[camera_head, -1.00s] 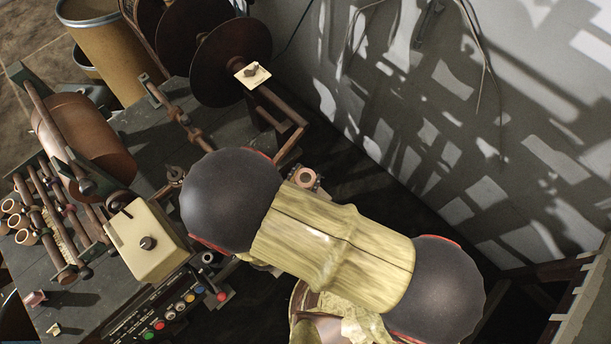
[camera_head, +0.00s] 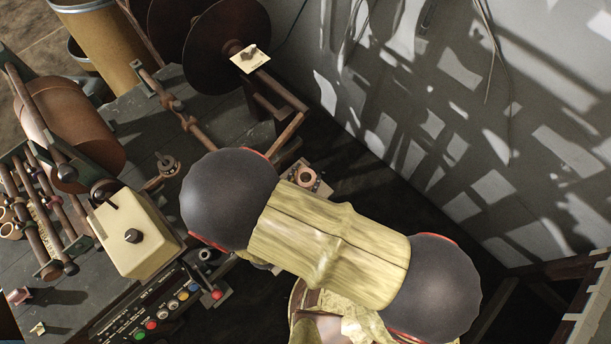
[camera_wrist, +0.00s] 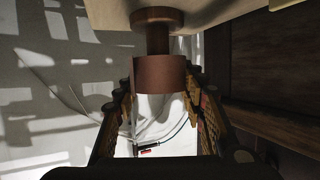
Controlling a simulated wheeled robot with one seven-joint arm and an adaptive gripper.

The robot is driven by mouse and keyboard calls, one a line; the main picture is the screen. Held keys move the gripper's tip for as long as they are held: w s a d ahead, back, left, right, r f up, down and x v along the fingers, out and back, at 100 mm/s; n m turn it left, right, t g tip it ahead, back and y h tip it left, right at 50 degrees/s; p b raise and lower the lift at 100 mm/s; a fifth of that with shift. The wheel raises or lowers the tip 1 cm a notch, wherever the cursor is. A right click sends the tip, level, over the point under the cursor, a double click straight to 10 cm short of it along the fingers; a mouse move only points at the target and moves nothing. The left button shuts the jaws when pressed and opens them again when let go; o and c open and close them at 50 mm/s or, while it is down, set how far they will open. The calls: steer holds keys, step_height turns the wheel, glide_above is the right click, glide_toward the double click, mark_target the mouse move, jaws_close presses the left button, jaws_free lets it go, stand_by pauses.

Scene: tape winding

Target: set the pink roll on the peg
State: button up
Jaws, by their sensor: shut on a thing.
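In the wrist view, a dull pink-brown roll (camera_wrist: 160,76) sits between the fingers of my gripper (camera_wrist: 160,88), which is shut on it. A narrower dark shaft with a wider round end (camera_wrist: 157,17) lies in line with the roll, against a pale surface at the top edge. I cannot tell whether this is the peg, or whether the roll is around it or apart from it. In the head view, my arm hides my gripper and the held roll.
A cream box with a knob (camera_head: 132,236) and a button panel (camera_head: 168,306) stand on the dark bench (camera_head: 135,125). A large brown disc (camera_head: 213,45) stands at the back. A big copper drum (camera_head: 72,125) and several small rolls are at left. The wall is at right.

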steer(key=shift+f, duration=0.25)
steer(key=o, duration=1.3)
steer(key=v, duration=0.7)
steer(key=shift+s+r, duration=0.1)
steer(key=shift+s, duration=0.1)
